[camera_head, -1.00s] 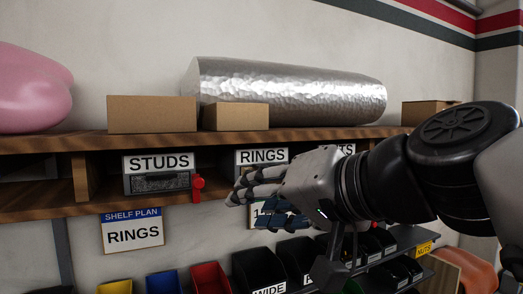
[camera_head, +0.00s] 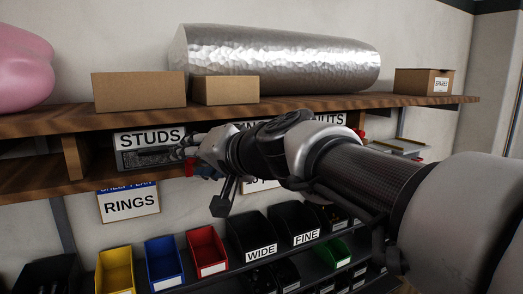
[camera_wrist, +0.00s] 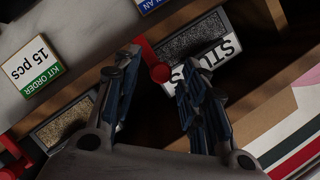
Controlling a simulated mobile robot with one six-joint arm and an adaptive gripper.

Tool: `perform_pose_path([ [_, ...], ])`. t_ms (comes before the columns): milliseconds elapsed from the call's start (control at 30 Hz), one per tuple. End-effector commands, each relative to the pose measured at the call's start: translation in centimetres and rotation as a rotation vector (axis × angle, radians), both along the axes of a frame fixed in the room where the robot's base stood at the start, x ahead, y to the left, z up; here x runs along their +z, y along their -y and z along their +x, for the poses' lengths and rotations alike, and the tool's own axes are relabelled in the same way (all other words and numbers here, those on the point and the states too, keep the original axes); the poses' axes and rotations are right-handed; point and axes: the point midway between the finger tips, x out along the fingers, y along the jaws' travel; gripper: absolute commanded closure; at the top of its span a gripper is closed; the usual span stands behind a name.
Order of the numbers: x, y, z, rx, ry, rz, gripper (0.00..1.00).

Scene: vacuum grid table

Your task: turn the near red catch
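A red catch (camera_head: 190,169) is at the right end of the STUDS bin (camera_head: 150,140) on the lower shelf, partly hidden by my gripper. In the wrist view the red catch (camera_wrist: 159,72) has a round knob and a short bar, beside the upside-down STUDS bin (camera_wrist: 203,45). My gripper (camera_head: 191,143) reaches in from the right at the bin's right end. In the wrist view my gripper (camera_wrist: 160,58) is open, with the knob in the gap between its fingertips; contact cannot be told. Another red catch (camera_head: 361,133) shows by the NUTS label, and red parts (camera_wrist: 12,150) show at lower left in the wrist view.
A wooden shelf (camera_head: 300,106) above carries cardboard boxes (camera_head: 139,91) and a silver roll (camera_head: 275,58). A RINGS shelf plan (camera_head: 130,204) hangs below. Coloured bins (camera_head: 207,250) stand lower down. In the wrist view a kit order card (camera_wrist: 35,68) lies left of the fingers.

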Motion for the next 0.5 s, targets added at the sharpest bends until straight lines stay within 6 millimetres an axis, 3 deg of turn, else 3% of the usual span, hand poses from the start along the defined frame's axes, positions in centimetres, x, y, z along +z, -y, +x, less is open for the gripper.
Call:
perform_pose_path([
  [200, -0.5, -1.4, 1.2, 0.001, 0.000, 0.001, 0.61],
  [500, -0.6, -1.5, 1.4, 0.001, 0.000, 0.001, 0.61],
])
